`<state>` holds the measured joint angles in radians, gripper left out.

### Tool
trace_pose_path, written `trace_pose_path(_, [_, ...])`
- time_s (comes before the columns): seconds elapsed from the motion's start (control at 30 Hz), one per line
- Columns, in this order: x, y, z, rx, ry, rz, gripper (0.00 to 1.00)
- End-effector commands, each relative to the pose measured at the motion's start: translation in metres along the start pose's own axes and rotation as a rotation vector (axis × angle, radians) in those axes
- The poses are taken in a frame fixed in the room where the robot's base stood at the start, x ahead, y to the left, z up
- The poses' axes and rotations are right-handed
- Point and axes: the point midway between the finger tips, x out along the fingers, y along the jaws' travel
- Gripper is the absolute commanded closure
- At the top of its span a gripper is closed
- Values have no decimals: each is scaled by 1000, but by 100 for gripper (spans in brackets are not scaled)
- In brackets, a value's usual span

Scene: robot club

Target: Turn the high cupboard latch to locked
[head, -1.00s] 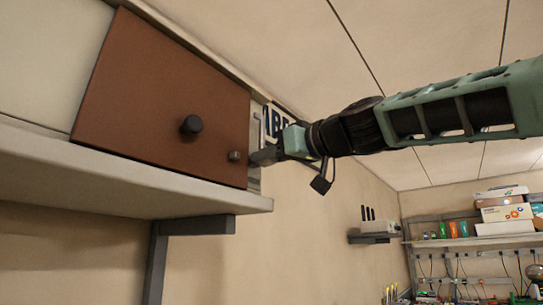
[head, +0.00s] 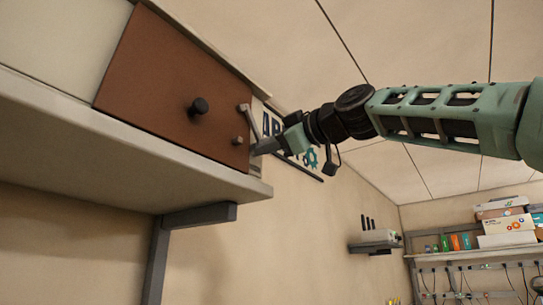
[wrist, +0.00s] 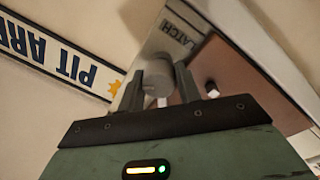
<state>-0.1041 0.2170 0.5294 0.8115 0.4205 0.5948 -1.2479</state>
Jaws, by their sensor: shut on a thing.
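The high cupboard has a brown door (head: 175,85) with a round black knob (head: 198,106). At the door's right edge a grey latch lever (head: 250,118) tilts up and left, its end over the door's edge. My gripper (head: 263,147) is at the lever's lower end. In the wrist view, my gripper (wrist: 160,85) has its fingers around a round grey latch part (wrist: 153,70) and is shut on it. A white plate marked LATCH (wrist: 172,35) is behind it. The fingers partly hide the latch.
A small grey peg (head: 237,140) sticks out of the door near the latch. A pale shelf (head: 120,145) on a grey bracket (head: 160,245) runs below the cupboard. A wall sign (head: 285,140) is right behind my gripper. A far shelf (head: 480,243) holds boxes.

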Motion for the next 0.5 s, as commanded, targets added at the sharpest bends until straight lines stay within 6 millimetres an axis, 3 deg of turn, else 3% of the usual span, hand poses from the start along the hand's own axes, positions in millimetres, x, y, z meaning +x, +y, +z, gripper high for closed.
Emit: trace_pose_path(0.5, [0,0,2,-486,35,7,100])
